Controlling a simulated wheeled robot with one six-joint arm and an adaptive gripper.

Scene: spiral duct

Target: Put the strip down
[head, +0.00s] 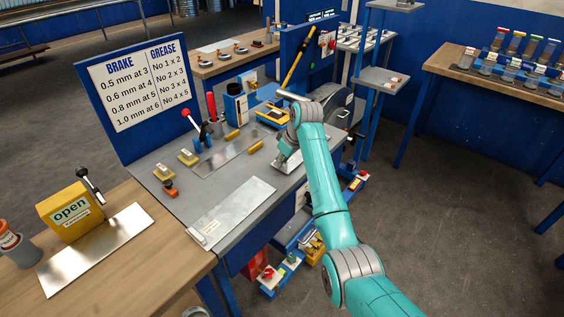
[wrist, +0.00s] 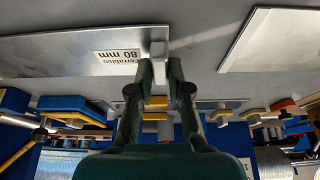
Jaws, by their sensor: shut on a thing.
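My gripper (wrist: 158,55) is shut on the labelled end of a flat, shiny metal strip (wrist: 70,50). Its printed label, upside down in the wrist view, includes "80 mm". In the head view my arm hides most of this strip. A bright piece of it (head: 289,162) shows beside my gripper, low over the grey bench top (head: 165,208). I cannot tell whether the strip touches the bench. A second strip (head: 235,208) lies flat at the bench's near side, and it shows at the right of the wrist view (wrist: 272,40).
A darker plate (head: 225,157) lies farther back among yellow-topped blocks (head: 188,157). A red-knobbed lever (head: 190,120) and a drum-like machine (head: 338,103) stand behind. A wooden table (head: 130,275) with a yellow "open" box (head: 68,212) adjoins the bench at left.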

